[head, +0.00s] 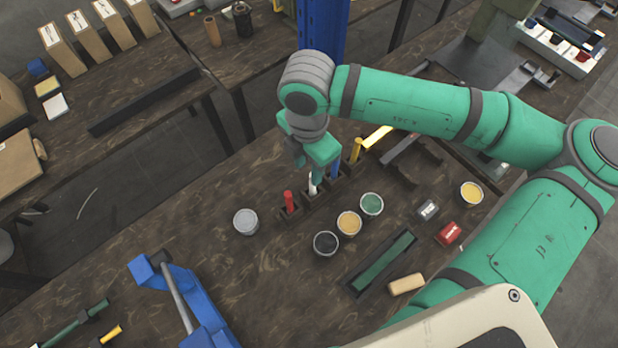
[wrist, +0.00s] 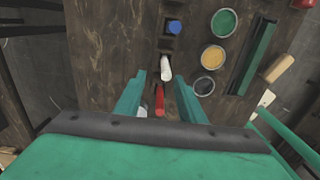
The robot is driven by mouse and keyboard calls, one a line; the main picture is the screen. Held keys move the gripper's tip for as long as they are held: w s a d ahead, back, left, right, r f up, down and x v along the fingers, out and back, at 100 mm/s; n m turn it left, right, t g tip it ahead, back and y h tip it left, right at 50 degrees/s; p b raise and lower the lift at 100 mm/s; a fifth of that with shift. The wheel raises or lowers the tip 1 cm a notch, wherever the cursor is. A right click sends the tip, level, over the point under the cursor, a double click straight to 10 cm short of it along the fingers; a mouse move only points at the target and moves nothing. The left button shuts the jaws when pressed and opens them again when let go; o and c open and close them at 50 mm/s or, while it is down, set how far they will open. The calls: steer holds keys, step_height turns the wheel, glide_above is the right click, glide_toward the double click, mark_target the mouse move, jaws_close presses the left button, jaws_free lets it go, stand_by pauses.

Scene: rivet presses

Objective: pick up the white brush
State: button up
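The white brush (head: 313,184) stands upright in a dark rack on the brown workbench, between a red-handled tool (head: 288,201) and a blue-handled one (head: 334,168). In the wrist view the white brush (wrist: 165,68) shows just beyond the fingertips, near the middle of the gap. My gripper (head: 311,168) is open above the brush and hides its upper part in the head view. In the wrist view my gripper (wrist: 160,80) has its two green fingers apart, with the red-handled tool (wrist: 160,100) visible between them. I cannot tell whether a finger touches the brush.
Paint cans in grey (head: 246,222), black (head: 326,243), orange (head: 349,223) and green (head: 371,204) stand near the rack. A yellow-handled tool (head: 355,150) is to the right of the blue one. A blue clamp-like frame (head: 180,295) stands at the front left.

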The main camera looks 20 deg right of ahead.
mark_target(313, 188)
steer(key=shift+s+f, duration=0.15)
steer(key=shift+f, duration=0.4)
steer(key=shift+s+f, duration=0.15)
steer(key=shift+f, duration=0.35)
steer(key=shift+s+d+f, duration=0.2)
steer(key=shift+f, duration=0.25)
steer(key=f, duration=0.4)
steer(key=shift+w+d+f, duration=0.15)
steer(key=shift+d+f, duration=0.1)
steer(key=shift+f, duration=0.15)
jaws_close()
